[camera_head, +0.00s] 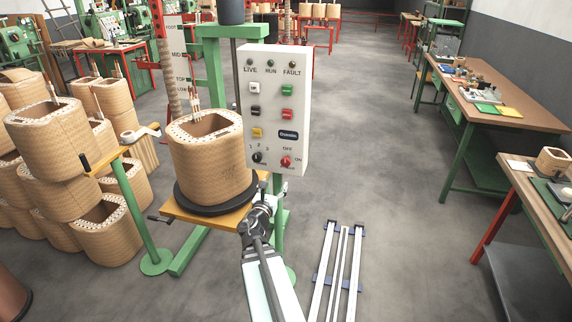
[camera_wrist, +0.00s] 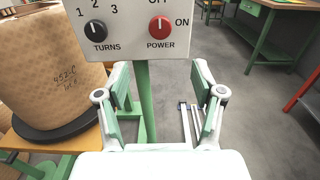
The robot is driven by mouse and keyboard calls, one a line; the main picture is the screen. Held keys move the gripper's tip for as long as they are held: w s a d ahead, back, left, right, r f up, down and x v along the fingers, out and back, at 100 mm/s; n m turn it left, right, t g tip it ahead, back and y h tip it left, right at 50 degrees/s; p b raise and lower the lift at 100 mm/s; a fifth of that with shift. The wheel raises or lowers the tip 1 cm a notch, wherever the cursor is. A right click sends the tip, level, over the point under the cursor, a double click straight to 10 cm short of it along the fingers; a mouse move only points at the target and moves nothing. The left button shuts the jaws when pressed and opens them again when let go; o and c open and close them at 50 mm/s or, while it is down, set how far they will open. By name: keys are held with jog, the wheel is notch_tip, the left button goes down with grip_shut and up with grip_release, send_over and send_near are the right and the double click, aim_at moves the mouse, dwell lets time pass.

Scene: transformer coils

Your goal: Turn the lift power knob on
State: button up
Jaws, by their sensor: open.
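The red power knob (camera_head: 286,161) is at the lower right of the white control panel (camera_head: 275,105), with OFF above it and ON to its right. In the wrist view the power knob (camera_wrist: 160,27) shows a white pointer line standing about upright, towards OFF. A black turns knob (camera_wrist: 95,29) sits to its left. My gripper (camera_wrist: 166,84) is open and empty, its two fingers below the panel and apart from the knob. In the head view my arm's end (camera_head: 258,215) is below the panel, and its fingers are hard to make out.
A coil (camera_head: 212,165) stands on a black round plate close left of the panel. The green stand post (camera_wrist: 141,100) runs down behind my fingers. Several coils (camera_head: 50,150) are stacked at the left.

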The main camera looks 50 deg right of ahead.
aim_at(285, 163)
jog(key=p+x, duration=0.3)
jog(key=x, duration=1.2)
jog(key=shift+d, duration=0.3)
jog(key=c, duration=1.1)
